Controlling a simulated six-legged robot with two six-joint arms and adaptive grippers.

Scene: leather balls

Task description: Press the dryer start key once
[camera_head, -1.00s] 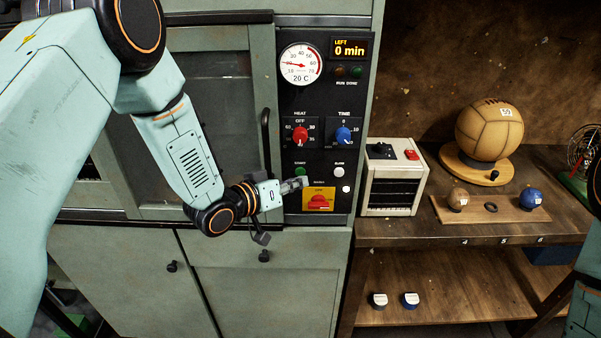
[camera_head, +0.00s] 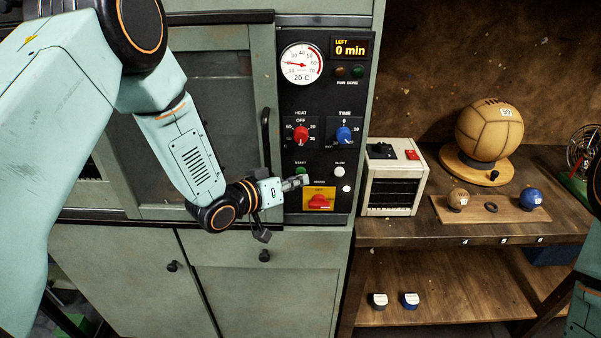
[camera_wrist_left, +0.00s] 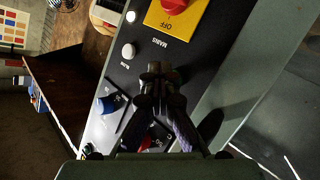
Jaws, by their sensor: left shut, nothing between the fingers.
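The dryer's black control panel (camera_head: 327,100) stands in the middle of the head view. Its green START key (camera_head: 300,170) shows just above the tips of my left gripper (camera_head: 301,181). The gripper comes in from the left with its fingers shut and empty. In the left wrist view, the shut fingertips (camera_wrist_left: 159,72) are over the panel and the START key is hidden behind them. I cannot tell whether the tips touch the panel. The display (camera_head: 350,48) reads 0 min, and the RUN and DONE lamps look dark. My right gripper is out of view.
A door handle (camera_head: 266,138) stands left of the panel. A white-cased unit (camera_head: 393,178) stands right.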

